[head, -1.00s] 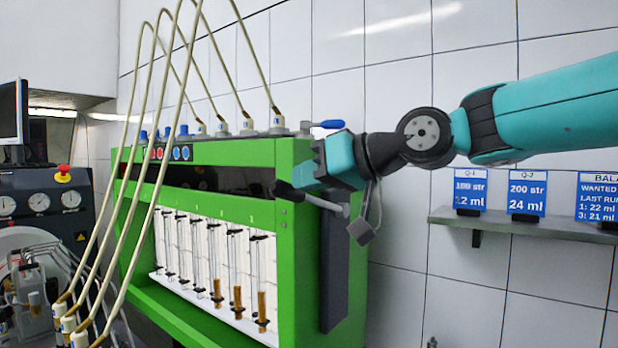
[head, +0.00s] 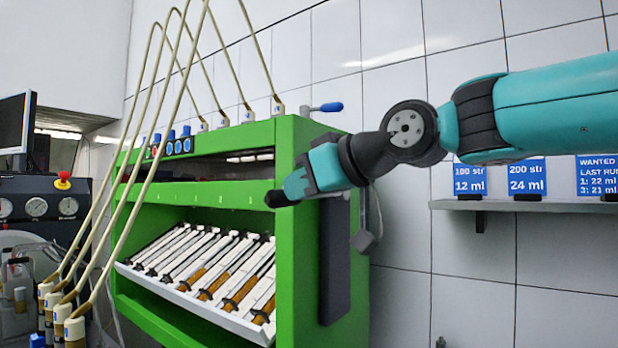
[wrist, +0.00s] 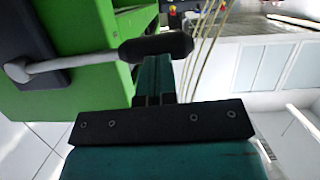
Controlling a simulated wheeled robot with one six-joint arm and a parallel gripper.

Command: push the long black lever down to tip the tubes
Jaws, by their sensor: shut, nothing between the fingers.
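The long black lever shows as a black handle end (head: 278,199) at the front right corner of the green bench (head: 300,240). In the wrist view the black handle (wrist: 157,46) sits on a grey rod that runs left to a dark plate. My gripper (head: 292,187) is shut and empty. Its fingertips are at the handle, appearing to touch it; exact contact is hard to tell. The rod is mostly hidden behind my gripper in the head view. The glass tubes (head: 215,262) lie tilted in their white rack (head: 190,303), several with brown liquid.
A dark panel (head: 335,262) is on the bench's right side. A blue-handled valve (head: 328,107) and beige hoses (head: 165,90) are on top. A wall shelf (head: 560,207) with blue signs (head: 527,177) stands at right. Gauges (head: 37,207) stand at left.

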